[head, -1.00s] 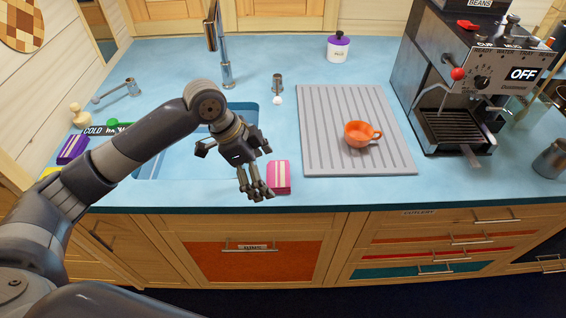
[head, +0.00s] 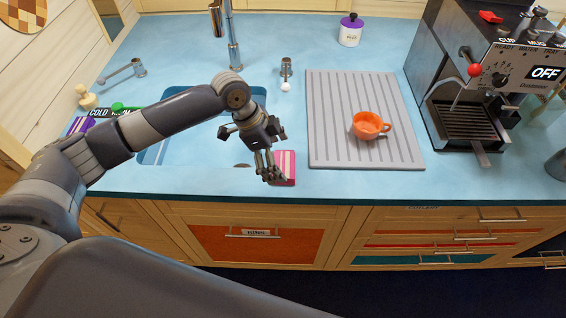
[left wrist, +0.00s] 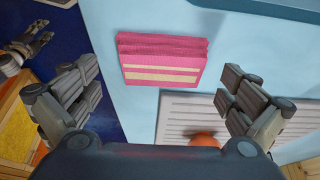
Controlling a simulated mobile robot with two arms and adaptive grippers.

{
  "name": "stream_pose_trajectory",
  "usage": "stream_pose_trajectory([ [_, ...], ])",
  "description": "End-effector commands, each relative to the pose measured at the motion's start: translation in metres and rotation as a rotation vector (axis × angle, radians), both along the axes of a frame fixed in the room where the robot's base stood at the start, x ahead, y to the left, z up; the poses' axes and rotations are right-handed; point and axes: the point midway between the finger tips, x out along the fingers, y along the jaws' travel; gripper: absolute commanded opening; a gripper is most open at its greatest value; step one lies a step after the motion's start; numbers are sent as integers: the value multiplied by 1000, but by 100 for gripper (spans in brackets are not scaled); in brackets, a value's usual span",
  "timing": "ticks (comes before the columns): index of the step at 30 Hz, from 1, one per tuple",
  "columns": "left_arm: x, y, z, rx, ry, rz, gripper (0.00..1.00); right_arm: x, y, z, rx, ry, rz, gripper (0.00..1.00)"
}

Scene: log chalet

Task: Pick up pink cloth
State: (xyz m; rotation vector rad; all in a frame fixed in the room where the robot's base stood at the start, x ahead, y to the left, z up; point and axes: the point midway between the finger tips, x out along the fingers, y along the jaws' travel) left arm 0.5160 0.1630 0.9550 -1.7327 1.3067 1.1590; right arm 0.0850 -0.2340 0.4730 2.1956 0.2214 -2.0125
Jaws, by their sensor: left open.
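The pink cloth (head: 287,163), folded with cream stripes, lies on the blue counter between the sink and the grey drainboard, near the front edge. My left gripper (head: 268,172) is over its left part and hides some of it. In the left wrist view the cloth (left wrist: 162,62) lies beyond and between the spread fingers of my left gripper (left wrist: 158,84). The gripper is open and empty, apart from the cloth. What looks like my right gripper (left wrist: 27,50) shows at the left edge of the wrist view, its jaw state unclear.
An orange cup (head: 369,126) stands on the grey drainboard (head: 330,100) right of the cloth. The sink (head: 158,150) and tap (head: 232,45) are behind and left. A coffee machine (head: 470,75) stands at the right. A small metal holder (head: 286,68) stands behind the cloth.

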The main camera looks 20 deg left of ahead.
Motion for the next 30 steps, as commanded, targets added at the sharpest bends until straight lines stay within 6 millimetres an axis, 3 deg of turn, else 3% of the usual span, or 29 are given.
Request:
stream_pose_trajectory([
  [4,2,-6,-14,0,1,1,100,15,2,7,4,-26,0,40],
  [11,3,-7,-17,1,-2,1,100,10,1,6,1,-16,0,40],
  [18,2,-7,-17,1,-2,1,74,-1,-1,5,-1,1,1,40],
  [30,3,-7,-16,1,-2,1,73,0,-3,4,-3,-1,2,40],
])
